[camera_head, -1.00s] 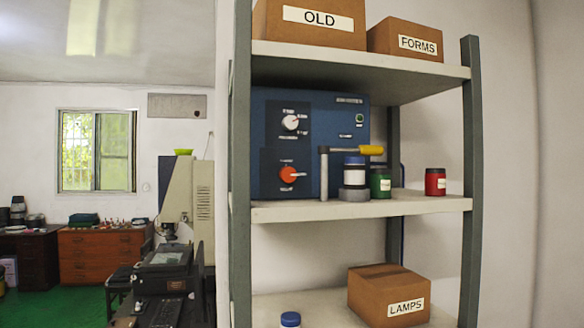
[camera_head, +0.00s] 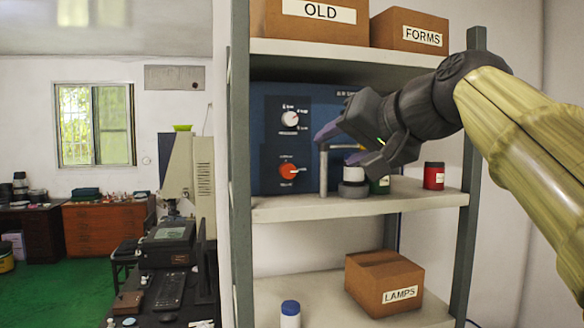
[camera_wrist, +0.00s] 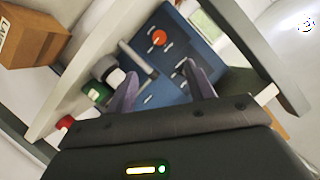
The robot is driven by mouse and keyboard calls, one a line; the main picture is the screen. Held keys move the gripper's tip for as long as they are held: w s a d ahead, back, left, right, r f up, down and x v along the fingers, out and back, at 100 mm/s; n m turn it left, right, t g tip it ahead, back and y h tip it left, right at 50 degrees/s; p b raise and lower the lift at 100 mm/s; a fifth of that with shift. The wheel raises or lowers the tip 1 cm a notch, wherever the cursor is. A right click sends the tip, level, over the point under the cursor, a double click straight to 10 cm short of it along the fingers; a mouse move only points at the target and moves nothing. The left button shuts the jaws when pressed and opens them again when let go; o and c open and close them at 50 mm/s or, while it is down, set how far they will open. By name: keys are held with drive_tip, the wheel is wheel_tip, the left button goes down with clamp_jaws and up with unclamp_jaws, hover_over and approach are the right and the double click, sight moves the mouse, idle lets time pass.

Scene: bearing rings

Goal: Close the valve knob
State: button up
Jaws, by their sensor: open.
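A blue panel box (camera_head: 265,110) stands on the middle shelf. It carries a white knob (camera_head: 289,118) above and an orange-red knob (camera_head: 288,171) below; I cannot tell from their small lettering which is the valve knob. My gripper (camera_head: 340,147) is open and empty, in front of the box's right half and to the right of both knobs.
The upper shelf (camera_head: 300,50) hangs above, and a grey upright (camera_head: 239,150) stands at the left.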

sight(290, 172)
drive_tip(key=shift+w+f, duration=0.1)
drive_tip(key=shift+w, duration=0.05)
drive_tip(key=p+x, duration=0.5)
drive_tip(key=x, duration=1.2)
drive_tip(key=shift+w+a+f, duration=0.1)
drive_tip(key=shift+w, duration=0.05)
drive_tip(key=c, duration=1)
